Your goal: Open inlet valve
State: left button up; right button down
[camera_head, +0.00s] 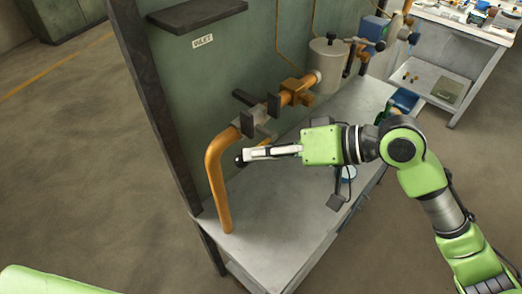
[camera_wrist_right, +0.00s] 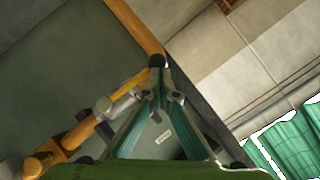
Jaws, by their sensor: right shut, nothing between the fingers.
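The inlet valve (camera_head: 255,119) sits on an orange pipe (camera_head: 218,180) below the INLET label (camera_head: 202,41) on the green panel. It has a grey body and dark handle ends (camera_head: 244,98). In the wrist view the valve's grey fitting (camera_wrist_right: 104,104) is left of the fingers. My right gripper (camera_head: 240,159) is shut and empty, lower than the valve and just right of the pipe's upright part. In the wrist view its fingertips (camera_wrist_right: 157,64) meet near the orange pipe (camera_wrist_right: 138,25). I cannot tell whether they touch it. My left gripper is not in view.
A grey bench top (camera_head: 270,215) lies below the pipe. A grey cylinder (camera_head: 328,62) and more piping stand farther right. A dark shelf (camera_head: 197,14) juts from the panel above the label. A white table (camera_head: 465,25) stands at the back right. The left floor is clear.

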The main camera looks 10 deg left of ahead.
jog(key=v, duration=1.2)
notch_tip(320, 180, down, 21)
jog(key=s+d+m+t+h, duration=0.2)
jog(key=d+t+h, duration=0.1)
jog(key=h, duration=0.2)
jog(key=s+d+f+m+g+h, duration=0.1)
jog(key=s+d+f+m+h, duration=0.2)
jog(key=s+d+f+h, duration=0.75)
jog(key=s+d+f+g+y+b, duration=0.1)
jog(key=s+d+f, duration=0.1)
jog(key=f, duration=1.3)
jog(key=s+d+f+g+y, duration=0.1)
jog(key=s+f+y, duration=0.1)
jog(key=f, duration=1.2)
jog(key=s+d+f+b, duration=0.1)
jog(key=s+d+f, duration=0.2)
jog(key=s+f, duration=1.4)
jog(key=shift+s+f+n+g+b, duration=0.3)
jog(key=shift+g, duration=0.1)
